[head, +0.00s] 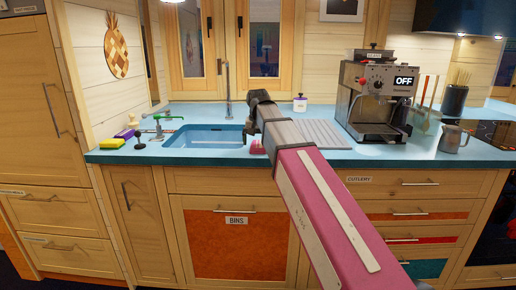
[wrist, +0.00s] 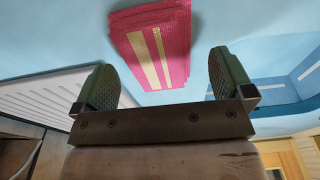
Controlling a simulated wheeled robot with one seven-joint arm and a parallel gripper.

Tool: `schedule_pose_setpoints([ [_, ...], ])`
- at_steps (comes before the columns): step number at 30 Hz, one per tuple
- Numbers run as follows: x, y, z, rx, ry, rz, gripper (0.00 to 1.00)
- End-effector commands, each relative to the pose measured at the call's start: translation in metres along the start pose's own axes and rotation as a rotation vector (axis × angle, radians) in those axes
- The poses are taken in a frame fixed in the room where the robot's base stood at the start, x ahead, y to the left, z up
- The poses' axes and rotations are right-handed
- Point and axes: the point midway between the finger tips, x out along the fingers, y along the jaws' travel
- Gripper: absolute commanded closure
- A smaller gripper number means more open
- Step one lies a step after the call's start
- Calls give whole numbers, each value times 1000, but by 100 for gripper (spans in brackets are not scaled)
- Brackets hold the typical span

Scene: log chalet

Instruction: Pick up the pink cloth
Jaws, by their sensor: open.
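The pink cloth (wrist: 172,66) lies folded on the blue counter, with pale stripes across it. In the wrist view it is at the upper middle, beyond the fingertips and roughly between their lines. In the head view only a small pink part of the cloth (head: 256,146) shows beside my arm, at the counter's front edge; the rest is hidden. My gripper (wrist: 161,82) is open and empty, its two green pads well apart. In the head view my gripper (head: 256,117) is above the counter by the sink, its fingers hard to make out.
The blue sink (head: 205,138) is left of my gripper and the ribbed drainboard (head: 318,133) is to the right. A coffee machine (head: 374,100) and a metal jug (head: 452,139) stand farther right. A yellow sponge (head: 112,143) and a green-handled tap (head: 165,119) are at the left.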

Motion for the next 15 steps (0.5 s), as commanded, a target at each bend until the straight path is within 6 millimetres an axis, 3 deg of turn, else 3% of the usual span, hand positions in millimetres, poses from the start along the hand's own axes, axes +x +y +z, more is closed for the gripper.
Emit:
schedule_pose_setpoints([
  [4, 15, 0, 1, 0, -1, 0, 1],
  [11, 17, 0, 0, 0, 0, 0, 1],
  [15, 17, 0, 0, 0, 0, 0, 43],
])
